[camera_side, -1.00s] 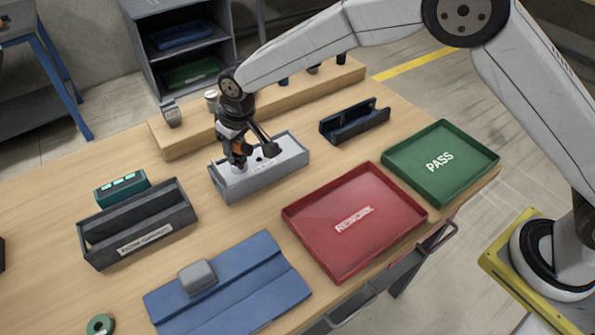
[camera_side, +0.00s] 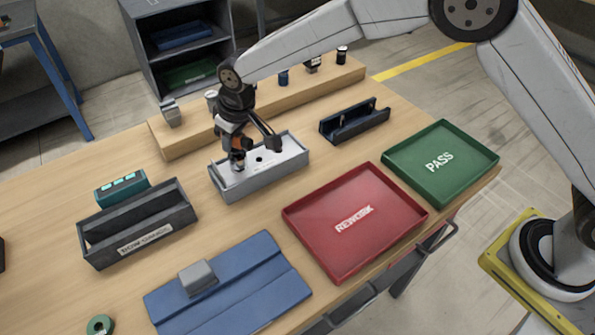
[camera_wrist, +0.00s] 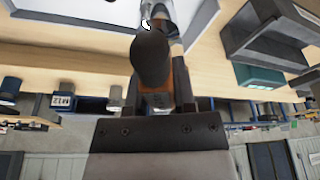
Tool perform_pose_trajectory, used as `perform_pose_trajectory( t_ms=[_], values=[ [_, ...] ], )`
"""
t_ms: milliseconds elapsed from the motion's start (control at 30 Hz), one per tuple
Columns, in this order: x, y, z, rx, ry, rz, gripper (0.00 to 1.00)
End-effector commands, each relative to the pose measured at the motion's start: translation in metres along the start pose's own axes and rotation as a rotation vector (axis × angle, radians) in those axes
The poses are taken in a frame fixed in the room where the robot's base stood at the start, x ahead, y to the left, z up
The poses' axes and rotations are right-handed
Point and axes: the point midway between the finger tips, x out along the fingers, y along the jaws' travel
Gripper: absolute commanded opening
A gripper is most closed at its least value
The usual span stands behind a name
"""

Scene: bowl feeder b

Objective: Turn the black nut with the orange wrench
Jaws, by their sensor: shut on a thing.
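My gripper (camera_side: 238,147) is over the left part of a grey box (camera_side: 258,185) with a pale top plate. It is shut on the orange wrench (camera_wrist: 156,101), whose orange body and dark rounded end show between the jaws in the wrist view. A small orange part of the wrench shows in the side view (camera_side: 239,141). Its grey metal end points down at the plate; I cannot tell whether it touches anything. A small black spot (camera_side: 258,158) on the plate lies right of the gripper; I cannot tell whether it is the black nut or a hole.
A red REWORK tray (camera_side: 350,260) and green PASS tray (camera_side: 470,145) stand to the right. A dark bin (camera_side: 140,225), teal box (camera_side: 122,188) and blue mat (camera_side: 230,290) lie in front and left. A wooden ledge (camera_side: 190,140) with small items runs behind; a dark holder (camera_side: 353,122) stands near it.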

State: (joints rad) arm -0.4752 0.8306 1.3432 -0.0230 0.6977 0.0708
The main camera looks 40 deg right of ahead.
Motion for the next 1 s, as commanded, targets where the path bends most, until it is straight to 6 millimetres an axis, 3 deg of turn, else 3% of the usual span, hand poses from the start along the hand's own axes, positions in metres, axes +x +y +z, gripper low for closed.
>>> perform_pose_trajectory(
  t_ms=[1000],
  values=[
    [-0.034, 0.000, -0.010, 0.000, 0.002, 0.000, 0.00]
  ],
)
